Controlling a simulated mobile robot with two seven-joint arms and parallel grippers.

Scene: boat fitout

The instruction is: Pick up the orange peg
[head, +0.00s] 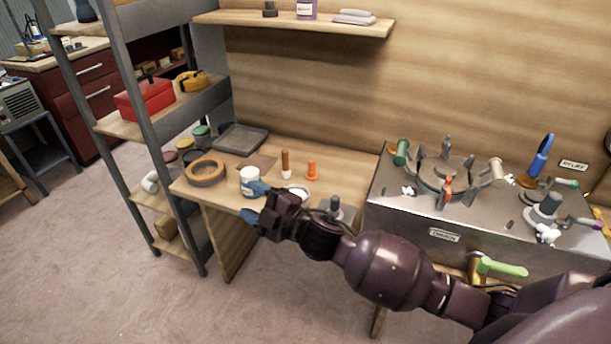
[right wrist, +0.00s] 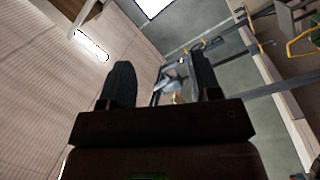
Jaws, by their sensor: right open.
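A small orange peg (head: 312,169) stands upright on the wooden bench top in the head view, right of a brown-handled tool with a white base (head: 286,165). My right gripper (head: 254,202) is open, its blue-tipped fingers over the front of the bench beside a white cup with a blue band (head: 250,179). The peg is apart from the gripper, behind it and to its right. In the right wrist view my two dark fingers (right wrist: 162,82) are spread with nothing held between them; the peg cannot be made out there. My left gripper is not in view.
A tan ring (head: 206,171) and a dark tray (head: 241,138) lie on the bench's left part. A metal console (head: 400,220) with valves and a red-orange fitting (head: 448,187) stands right of the bench. A shelf rack (head: 150,115) stands left.

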